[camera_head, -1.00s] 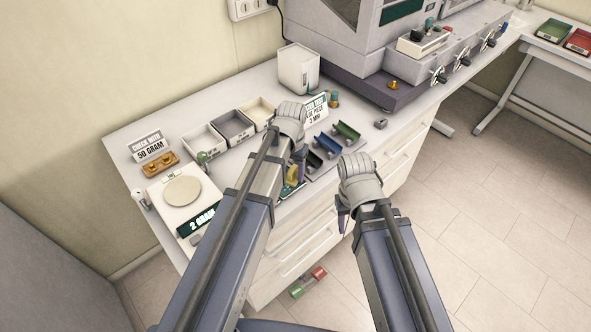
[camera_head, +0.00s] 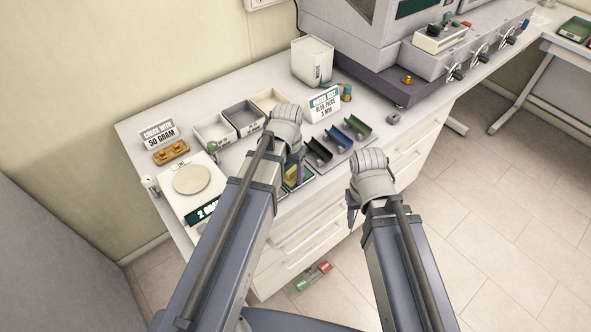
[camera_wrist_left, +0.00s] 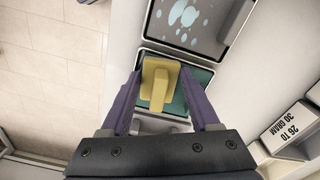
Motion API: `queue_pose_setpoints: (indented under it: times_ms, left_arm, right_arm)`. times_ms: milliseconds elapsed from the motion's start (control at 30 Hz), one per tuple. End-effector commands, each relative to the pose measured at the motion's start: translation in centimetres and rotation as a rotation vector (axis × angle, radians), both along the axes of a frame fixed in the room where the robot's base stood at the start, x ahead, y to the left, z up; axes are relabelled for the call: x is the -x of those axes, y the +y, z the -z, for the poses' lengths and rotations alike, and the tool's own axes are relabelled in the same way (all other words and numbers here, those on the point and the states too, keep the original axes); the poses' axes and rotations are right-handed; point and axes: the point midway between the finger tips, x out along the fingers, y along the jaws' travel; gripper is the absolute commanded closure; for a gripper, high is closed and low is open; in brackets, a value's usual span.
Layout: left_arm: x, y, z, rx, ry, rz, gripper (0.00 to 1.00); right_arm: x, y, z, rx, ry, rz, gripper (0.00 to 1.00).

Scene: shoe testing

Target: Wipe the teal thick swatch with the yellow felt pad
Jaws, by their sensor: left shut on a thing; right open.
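The yellow felt pad (camera_wrist_left: 159,84) is held between the purple fingers of my left gripper (camera_wrist_left: 160,84). In the head view the pad (camera_head: 291,174) shows below the left gripper (camera_head: 295,165). The pad lies over the teal swatch (camera_wrist_left: 177,101), whose teal surface shows around it in the left wrist view. I cannot tell whether the pad touches it. In the head view the swatch is mostly hidden by my left arm. My right gripper (camera_head: 352,216) is open and empty, in front of the counter's edge.
A panel with pale blue spots (camera_wrist_left: 185,18) lies beyond the swatch. Three open bins (camera_head: 240,117), a scale (camera_head: 192,180) and a sign (camera_head: 323,105) stand on the counter. Black, blue and green holders (camera_head: 338,141) are right of the left gripper. Red and green pieces (camera_head: 313,276) lie on the floor.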

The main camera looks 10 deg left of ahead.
Motion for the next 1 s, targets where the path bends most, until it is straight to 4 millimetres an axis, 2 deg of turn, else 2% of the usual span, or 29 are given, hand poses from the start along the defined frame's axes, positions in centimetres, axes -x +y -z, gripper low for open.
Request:
queue_pose_setpoints:
  times_ms: [33, 433, 1000]
  left_arm:
    - [1.1, 1.0, 0.0, -0.022, 0.017, -0.012, 1.0]
    - [1.2, 1.2, -0.5, -0.022, 0.017, -0.014, 1.0]
    - [0.7, 0.8, -5.9, -0.017, 0.012, -0.007, 1.0]
  right_arm:
    - [0.0, 0.0, 0.0, 0.0, 0.0, 0.0, 0.5]
    - [0.0, 0.0, -0.5, 0.0, 0.0, 0.0, 0.5]
    - [0.0, 0.0, -5.9, 0.0, 0.0, 0.0, 0.5]
